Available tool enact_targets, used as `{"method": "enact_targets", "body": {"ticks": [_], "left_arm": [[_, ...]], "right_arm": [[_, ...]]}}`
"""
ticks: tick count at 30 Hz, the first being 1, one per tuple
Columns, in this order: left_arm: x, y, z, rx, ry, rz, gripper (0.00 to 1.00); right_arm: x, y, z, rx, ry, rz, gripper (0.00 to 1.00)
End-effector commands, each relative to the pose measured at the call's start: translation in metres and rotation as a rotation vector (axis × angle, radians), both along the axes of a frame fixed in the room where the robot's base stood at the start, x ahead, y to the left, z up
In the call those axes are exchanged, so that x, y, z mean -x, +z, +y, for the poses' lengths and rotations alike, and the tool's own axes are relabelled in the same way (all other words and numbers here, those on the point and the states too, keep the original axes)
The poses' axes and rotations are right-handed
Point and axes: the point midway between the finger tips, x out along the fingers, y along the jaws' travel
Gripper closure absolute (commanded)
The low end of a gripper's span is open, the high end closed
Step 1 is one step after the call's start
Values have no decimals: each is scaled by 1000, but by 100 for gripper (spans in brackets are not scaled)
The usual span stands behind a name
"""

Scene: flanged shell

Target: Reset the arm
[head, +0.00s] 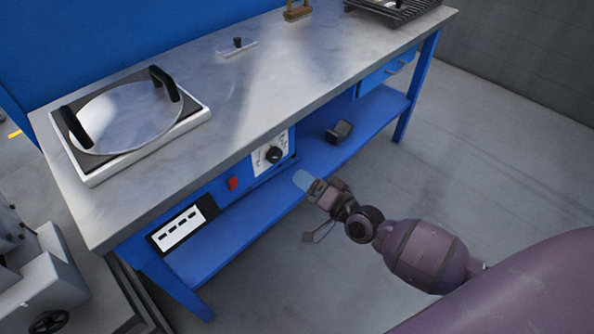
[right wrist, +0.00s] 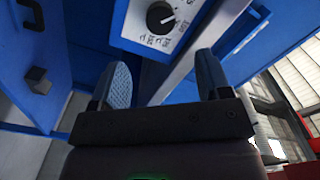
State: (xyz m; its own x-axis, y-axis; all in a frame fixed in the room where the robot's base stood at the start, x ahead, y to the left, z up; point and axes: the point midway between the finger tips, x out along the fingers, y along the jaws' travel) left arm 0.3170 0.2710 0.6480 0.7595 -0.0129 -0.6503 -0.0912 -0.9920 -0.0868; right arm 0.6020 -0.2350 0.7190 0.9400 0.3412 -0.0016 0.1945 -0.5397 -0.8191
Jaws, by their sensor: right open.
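My right gripper (head: 302,182) is in front of the blue workbench, below the level of its top. In the right wrist view, the two blue-padded fingers of my right gripper (right wrist: 162,82) stand apart with nothing between them. Beyond the fingers is the control panel with a black dial knob (right wrist: 160,16); the same knob shows in the head view (head: 274,155). I see no contact between the fingers and the panel. My left gripper does not show in either view.
The workbench top (head: 220,95) carries a white-framed device with a round metal plate (head: 125,115) and two black handles. A red switch (head: 233,183) and a white-labelled panel (head: 181,228) are on its front. A dark block (head: 339,131) sits on the lower shelf. Floor at right is clear.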

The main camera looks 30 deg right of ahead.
Motion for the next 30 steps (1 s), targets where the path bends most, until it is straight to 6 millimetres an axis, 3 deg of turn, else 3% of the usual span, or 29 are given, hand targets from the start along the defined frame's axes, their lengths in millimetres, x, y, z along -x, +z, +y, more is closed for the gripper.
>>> {"method": "enact_targets", "body": {"ticks": [6,23,26,30], "left_arm": [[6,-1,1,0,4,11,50],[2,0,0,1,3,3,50],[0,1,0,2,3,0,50],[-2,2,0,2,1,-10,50]], "right_arm": [[12,0,-4,0,0,-1,29],[12,0,-4,6,1,-3,29],[14,-5,-1,75,22,4,29],[17,-5,12,296,98,-27,29]]}}
